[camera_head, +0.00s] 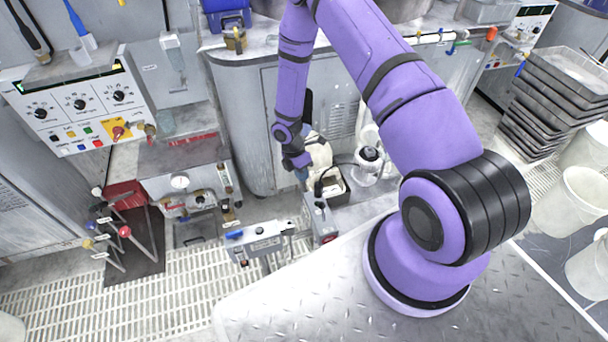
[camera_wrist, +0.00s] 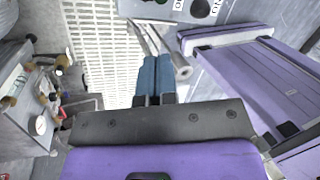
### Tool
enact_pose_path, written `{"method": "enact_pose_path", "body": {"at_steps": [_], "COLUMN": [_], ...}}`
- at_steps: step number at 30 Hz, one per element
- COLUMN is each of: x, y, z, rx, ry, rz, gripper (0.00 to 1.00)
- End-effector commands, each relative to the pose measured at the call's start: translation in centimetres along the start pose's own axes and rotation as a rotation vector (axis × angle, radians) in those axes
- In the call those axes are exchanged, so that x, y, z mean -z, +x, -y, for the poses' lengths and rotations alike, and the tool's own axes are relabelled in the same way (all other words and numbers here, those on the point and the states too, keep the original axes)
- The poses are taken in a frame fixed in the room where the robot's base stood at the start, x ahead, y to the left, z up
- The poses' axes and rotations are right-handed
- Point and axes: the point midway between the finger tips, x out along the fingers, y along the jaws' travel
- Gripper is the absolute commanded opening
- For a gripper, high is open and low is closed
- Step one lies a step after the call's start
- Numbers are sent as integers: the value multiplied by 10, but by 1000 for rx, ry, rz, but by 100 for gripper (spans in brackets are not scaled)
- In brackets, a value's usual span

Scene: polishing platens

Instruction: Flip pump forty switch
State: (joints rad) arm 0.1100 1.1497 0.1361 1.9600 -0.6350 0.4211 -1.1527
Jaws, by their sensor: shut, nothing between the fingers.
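My gripper (camera_head: 302,174) hangs at the end of the purple arm, above a group of small grey boxes. In the wrist view its two blue fingers (camera_wrist: 155,72) are together and empty, over a white floor grate. A grey box (camera_head: 262,242) with a blue piece and dark controls sits below and left of the gripper. Another grey box (camera_head: 318,216) with a cable stands close below it. In the wrist view a pale panel (camera_wrist: 222,12) with black knobs and labels lies ahead of the fingertips, apart from them. I cannot tell which control is the pump forty switch.
A white control panel (camera_head: 78,102) with knobs and coloured buttons is at left. A gauge unit (camera_head: 186,186) stands below it. A black tray (camera_head: 330,184) and a glass-topped device (camera_head: 370,164) are near the gripper. Stacked dark trays (camera_head: 552,104) and white buckets (camera_head: 570,205) are at right.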

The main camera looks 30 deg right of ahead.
Motion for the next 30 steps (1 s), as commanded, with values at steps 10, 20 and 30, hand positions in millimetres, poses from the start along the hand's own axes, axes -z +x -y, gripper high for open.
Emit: {"method": "enact_pose_path", "body": {"at_steps": [10,20,30], "x": [0,-4,-4], "y": [67,86,88], "z": [0,31,36], "rx": [3,0,0], "ry": [0,0,0], "rz": [1,1,0], "gripper": [0,0,0]}}
